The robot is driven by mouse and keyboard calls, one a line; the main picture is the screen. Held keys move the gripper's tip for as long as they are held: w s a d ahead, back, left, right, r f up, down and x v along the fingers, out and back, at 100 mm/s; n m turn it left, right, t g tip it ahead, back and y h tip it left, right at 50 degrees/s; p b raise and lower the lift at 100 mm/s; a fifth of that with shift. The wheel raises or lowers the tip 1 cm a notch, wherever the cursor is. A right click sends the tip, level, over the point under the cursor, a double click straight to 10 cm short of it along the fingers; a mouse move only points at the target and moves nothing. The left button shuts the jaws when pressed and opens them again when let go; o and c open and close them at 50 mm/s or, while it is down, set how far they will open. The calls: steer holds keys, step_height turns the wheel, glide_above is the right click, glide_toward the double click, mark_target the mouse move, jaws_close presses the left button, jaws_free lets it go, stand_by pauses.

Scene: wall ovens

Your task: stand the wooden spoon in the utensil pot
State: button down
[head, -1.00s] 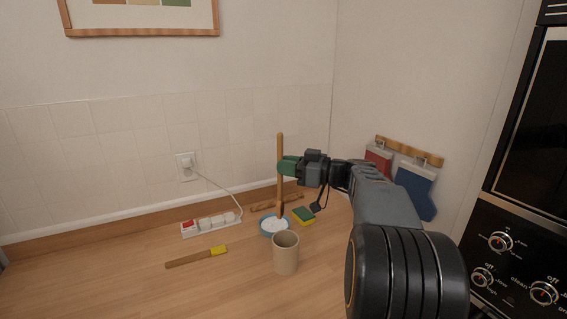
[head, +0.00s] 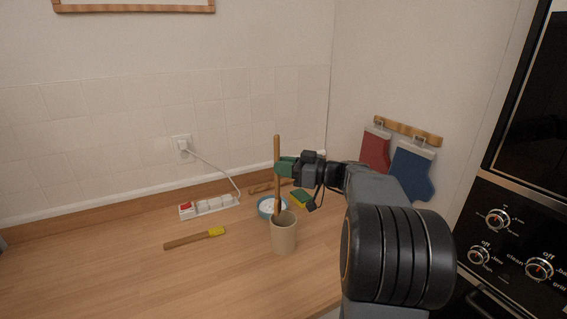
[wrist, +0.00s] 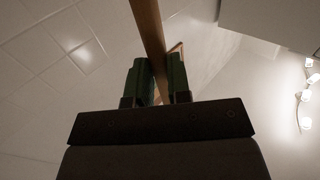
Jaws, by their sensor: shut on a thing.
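The wooden spoon (head: 277,158) is upright in the head view, with my gripper (head: 279,168) shut on its shaft. In the wrist view the shaft (wrist: 148,30) passes between the green fingers of my gripper (wrist: 158,80). The utensil pot (head: 284,236) is a beige cylinder standing on the counter just below the spoon. The spoon's lower end meets the pot's mouth in the picture and its tip is hidden. I cannot tell how deep it is inside the pot.
A yellow-tipped brush (head: 194,239) and a power strip (head: 209,206) lie to the left. Oven mitts (head: 410,171) hang at right. The front left counter is clear.

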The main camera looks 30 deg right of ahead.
step_height(320, 180, down, 8)
steer(key=b, duration=0.9)
steer(key=shift+r, duration=0.25)
steer(key=shift+b, duration=0.3)
steer(key=c, duration=1)
jaws_free()
steer(key=b+v, duration=0.1)
steer(key=v, duration=1.2)
steer(key=shift+s+d+b, duration=0.25)
steer(key=shift+s+b, duration=0.05)
